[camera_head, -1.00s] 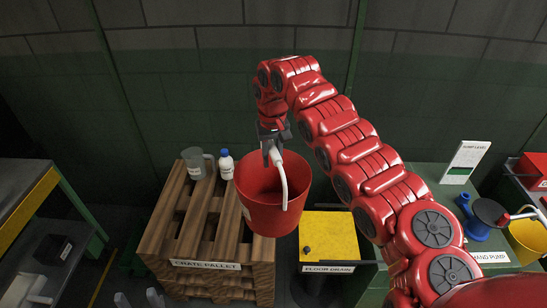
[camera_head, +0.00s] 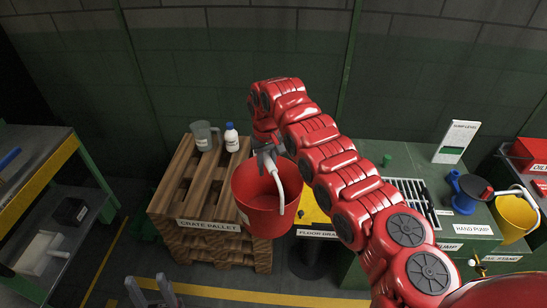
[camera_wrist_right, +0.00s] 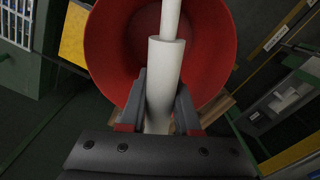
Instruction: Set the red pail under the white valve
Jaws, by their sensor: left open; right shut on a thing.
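The red pail (camera_head: 262,212) hangs upright in the air, in front of the crate pallet's right side and the floor drain. My right gripper (camera_head: 268,150) is shut on its white handle. The right wrist view shows the handle (camera_wrist_right: 167,60) between the fingers, with the pail's open mouth (camera_wrist_right: 112,45) beyond. My left gripper (camera_head: 147,285) is open and empty at the bottom edge of the head view. A small white knob (camera_head: 472,262) at the lower right, below the sump label, may be the white valve; it is too small to be sure.
The crate pallet (camera_head: 186,190) carries a grey jug (camera_head: 203,136) and a white bottle (camera_head: 231,138). The yellow floor drain cover (camera_head: 313,207) is partly hidden. A green bench (camera_head: 400,160) has a grate and blue hand pump (camera_head: 468,190). A yellow pail (camera_head: 517,212) stands right.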

